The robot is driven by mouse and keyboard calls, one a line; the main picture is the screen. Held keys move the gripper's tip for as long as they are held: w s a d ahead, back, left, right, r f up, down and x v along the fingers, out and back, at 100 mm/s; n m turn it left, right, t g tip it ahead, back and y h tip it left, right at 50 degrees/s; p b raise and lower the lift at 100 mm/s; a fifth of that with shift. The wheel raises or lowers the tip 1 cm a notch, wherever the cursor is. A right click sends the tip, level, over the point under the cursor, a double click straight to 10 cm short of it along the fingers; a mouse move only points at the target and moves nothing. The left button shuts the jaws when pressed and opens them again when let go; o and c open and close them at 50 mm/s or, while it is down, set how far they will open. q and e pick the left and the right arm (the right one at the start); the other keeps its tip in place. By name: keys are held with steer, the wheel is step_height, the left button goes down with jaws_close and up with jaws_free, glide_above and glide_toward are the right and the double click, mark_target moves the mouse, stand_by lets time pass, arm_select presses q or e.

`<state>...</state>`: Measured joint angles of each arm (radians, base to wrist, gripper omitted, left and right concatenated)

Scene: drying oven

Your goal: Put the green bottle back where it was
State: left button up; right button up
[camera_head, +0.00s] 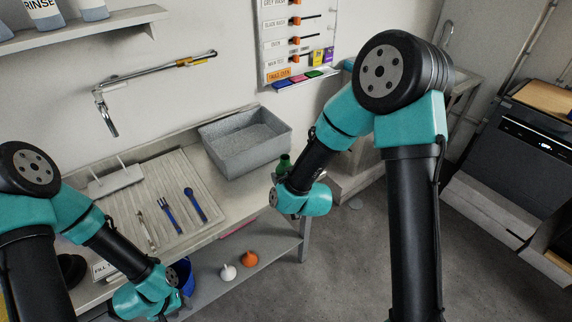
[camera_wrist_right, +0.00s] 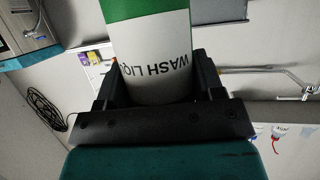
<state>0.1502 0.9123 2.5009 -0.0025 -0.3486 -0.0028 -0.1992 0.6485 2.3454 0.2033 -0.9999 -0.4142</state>
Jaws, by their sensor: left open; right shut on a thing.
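The green bottle (camera_wrist_right: 152,50) fills the middle of the right wrist view. It has a white label reading "WASH LIQ", and the text appears upside down. My right gripper (camera_wrist_right: 158,90) is shut on it, with a dark finger on each side. In the head view only a small green part of the bottle (camera_head: 284,161) shows above my right gripper (camera_head: 290,186), near the grey basin's right corner. The rest is hidden behind my wrist. My left gripper (camera_head: 150,300) is open at the lower left, near the counter's front edge. Its fingers are mostly hidden.
A grey basin (camera_head: 246,166) stands on the counter. A ribbed drainboard (camera_head: 130,185) holds blue-handled tools (camera_head: 196,204). A wall shelf (camera_head: 90,29) at top left carries bottles. A lower shelf (camera_head: 262,275) holds white and orange items. A tap (camera_head: 107,115) juts over the counter.

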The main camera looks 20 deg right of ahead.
steer(key=w+d+f, duration=0.1)
steer(key=w+d, duration=0.2)
steer(key=w, duration=0.7)
steer(key=shift+w, duration=0.2)
steer(key=shift+w+d+f, duration=0.1)
steer(key=shift+w+f, duration=0.1)
steer(key=shift+f, duration=0.7)
steer(key=shift+w+f, duration=0.2)
steer(key=shift+f, duration=0.7)
steer(key=shift+f, duration=0.1)
steer(key=o, duration=1.1)
steer(key=shift+c, duration=0.2)
